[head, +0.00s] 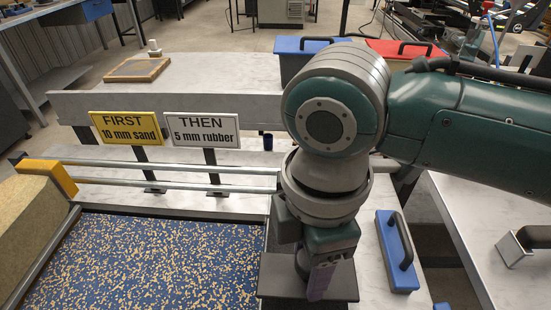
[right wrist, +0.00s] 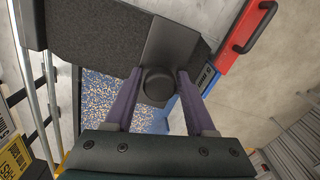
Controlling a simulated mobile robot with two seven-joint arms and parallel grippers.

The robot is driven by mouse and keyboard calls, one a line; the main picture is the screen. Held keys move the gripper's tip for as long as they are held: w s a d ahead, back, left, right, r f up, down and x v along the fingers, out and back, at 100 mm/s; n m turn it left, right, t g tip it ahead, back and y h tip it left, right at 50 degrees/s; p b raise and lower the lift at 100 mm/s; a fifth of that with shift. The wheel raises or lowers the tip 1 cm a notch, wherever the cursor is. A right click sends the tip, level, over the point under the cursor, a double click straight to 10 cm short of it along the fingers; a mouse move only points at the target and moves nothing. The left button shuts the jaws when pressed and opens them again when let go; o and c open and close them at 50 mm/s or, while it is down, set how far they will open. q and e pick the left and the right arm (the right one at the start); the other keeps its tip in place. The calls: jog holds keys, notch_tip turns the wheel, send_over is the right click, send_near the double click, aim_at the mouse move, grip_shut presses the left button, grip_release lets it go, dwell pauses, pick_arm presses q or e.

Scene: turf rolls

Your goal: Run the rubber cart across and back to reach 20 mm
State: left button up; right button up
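The bed (head: 150,260) at lower left in the head view has a blue surface with tan flecks; it also shows in the right wrist view (right wrist: 103,97). A dark grey cart (head: 280,278) stands at the bed's right end, partly hidden by my arm. My right gripper (head: 318,290) is over it. A tan block with a yellow end (head: 48,172) sits at the bed's left end. My left gripper is not in view.
Signs read "FIRST 10 mm sand" (head: 128,128) and "THEN 5 mm rubber" (head: 202,130). Metal rails (head: 170,183) run behind the bed. A blue block with a dark handle (head: 393,262) lies right of the cart. A blue box (head: 291,60) and a red one (head: 392,46) stand behind.

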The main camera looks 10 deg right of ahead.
grip_shut()
dwell(1.1)
